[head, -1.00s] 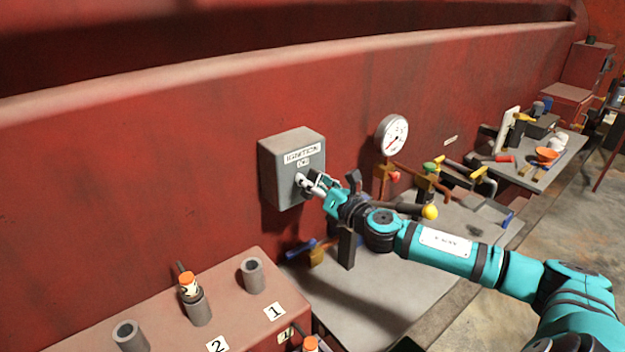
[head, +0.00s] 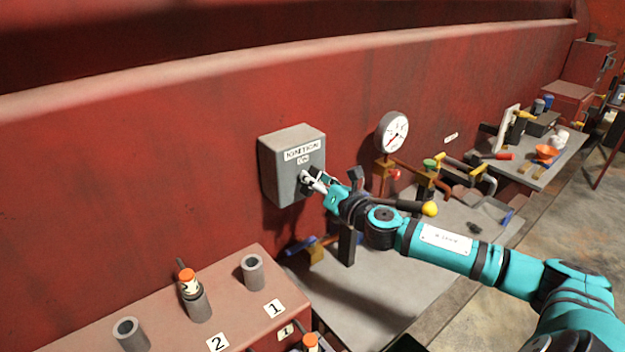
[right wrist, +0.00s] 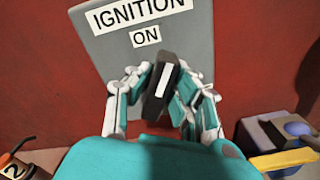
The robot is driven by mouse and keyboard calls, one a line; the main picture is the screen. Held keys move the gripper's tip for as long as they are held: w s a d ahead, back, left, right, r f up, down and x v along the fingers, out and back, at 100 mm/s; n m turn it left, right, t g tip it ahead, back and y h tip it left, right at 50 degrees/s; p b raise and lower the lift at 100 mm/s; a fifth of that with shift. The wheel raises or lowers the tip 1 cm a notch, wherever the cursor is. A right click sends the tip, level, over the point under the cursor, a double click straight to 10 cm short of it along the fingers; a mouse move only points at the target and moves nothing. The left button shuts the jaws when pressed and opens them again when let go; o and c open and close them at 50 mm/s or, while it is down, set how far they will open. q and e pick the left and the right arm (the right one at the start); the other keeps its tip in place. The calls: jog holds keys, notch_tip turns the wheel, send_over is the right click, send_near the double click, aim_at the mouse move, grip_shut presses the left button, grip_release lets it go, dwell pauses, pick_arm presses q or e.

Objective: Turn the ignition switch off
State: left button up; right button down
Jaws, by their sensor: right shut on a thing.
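A grey ignition box (head: 290,170) is fixed on the red wall in the head view. Its labels read "IGNITION" and "ON". In the right wrist view the box (right wrist: 100,45) carries a dark switch knob (right wrist: 161,88) with a white stripe, tilted slightly from upright, its top toward the "ON" label. My right gripper (head: 308,181) is at the front of the box. In the right wrist view its fingers (right wrist: 159,98) are shut on the knob from both sides. In the head view the gripper hides most of the knob. My left gripper is not in view.
A round gauge (head: 392,132) and pipework with a yellow-knobbed lever (head: 430,209) stand right of the box, close to my right arm. A red block with grey tubes (head: 253,272) is at the lower left. A bench with tools (head: 545,165) is farther right.

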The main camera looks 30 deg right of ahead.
jog(key=m, duration=0.3)
jog(key=shift+d+f, duration=0.15)
jog(key=m, duration=0.2)
jog(key=shift+d+m, duration=0.1)
jog(key=shift+m, duration=0.3)
jog(key=m, duration=0.6)
jog(key=shift+f+p, duration=0.3)
jog(key=shift+p, duration=0.05)
jog(key=c, duration=1.2)
grip_release()
jog(key=shift+d, duration=0.1)
